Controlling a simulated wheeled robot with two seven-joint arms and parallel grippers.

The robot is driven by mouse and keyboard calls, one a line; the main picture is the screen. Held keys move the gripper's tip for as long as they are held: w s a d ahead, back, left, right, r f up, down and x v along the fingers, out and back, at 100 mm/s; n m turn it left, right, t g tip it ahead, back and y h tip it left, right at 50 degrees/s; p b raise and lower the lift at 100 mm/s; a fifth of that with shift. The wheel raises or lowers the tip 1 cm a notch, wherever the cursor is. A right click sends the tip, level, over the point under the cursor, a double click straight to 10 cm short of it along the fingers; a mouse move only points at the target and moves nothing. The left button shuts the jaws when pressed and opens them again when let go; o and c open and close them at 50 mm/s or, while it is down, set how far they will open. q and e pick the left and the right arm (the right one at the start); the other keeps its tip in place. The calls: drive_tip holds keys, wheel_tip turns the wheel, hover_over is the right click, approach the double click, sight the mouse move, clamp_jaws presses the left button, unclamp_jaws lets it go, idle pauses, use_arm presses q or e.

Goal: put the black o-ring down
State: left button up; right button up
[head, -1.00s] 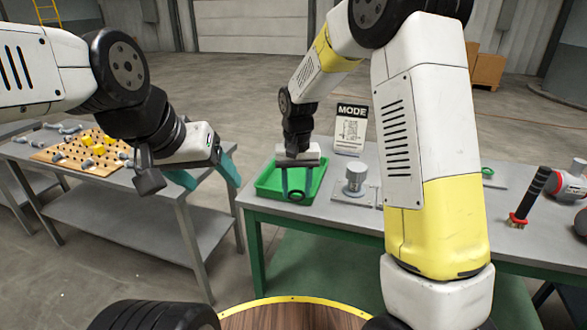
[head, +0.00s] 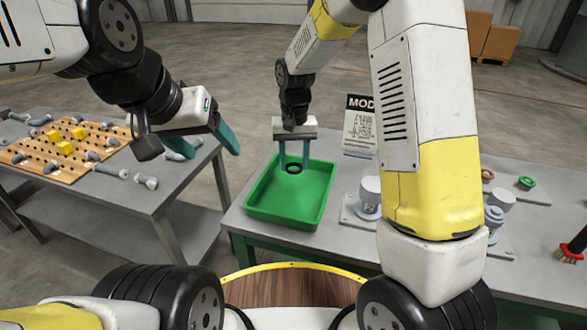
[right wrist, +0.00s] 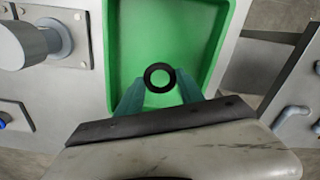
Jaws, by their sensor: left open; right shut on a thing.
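The black o-ring (head: 294,168) is held between the teal fingertips of my right gripper (head: 294,160). In the right wrist view the o-ring (right wrist: 160,77) shows as a full black ring between the two fingers (right wrist: 160,88), with green tray floor behind it. The green tray (head: 284,214) stands on the grey table below the right gripper. The ring appears above the tray's far part; its exact height over the floor is hard to tell. My left gripper (head: 212,148) is open and empty, over the other table at the left.
A grey cylindrical fixture (head: 369,196) stands right of the tray, with a mode sign (head: 360,125) behind it. A pegboard (head: 62,150) with yellow blocks and bolts lies on the left table. My right arm hides part of the right table. The tray looks empty.

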wheel_tip(320, 180, down, 8)
drive_tip(key=shift+f, duration=0.2)
idle(0.3)
drive_tip(key=o, duration=1.3)
drive_tip(key=shift+f, duration=0.15)
wheel_tip(320, 180, up, 12)
wheel_tip(320, 180, up, 8)
drive_tip(key=f+t+y, duration=0.1)
hover_over(294, 193)
drive_tip(key=s+d, duration=0.4)
drive_tip(key=d, duration=0.1)
drive_tip(key=s+d+r+t, duration=0.2)
drive_tip(key=s+d+r, duration=0.2)
drive_tip(key=s, duration=0.5)
drive_tip(key=s+d+r+t+y, duration=0.1)
drive_tip(key=s+d+r+t, duration=0.2)
drive_tip(key=s, duration=0.6)
drive_tip(key=shift+d+r, duration=0.75)
drive_tip(key=shift+r, duration=0.05)
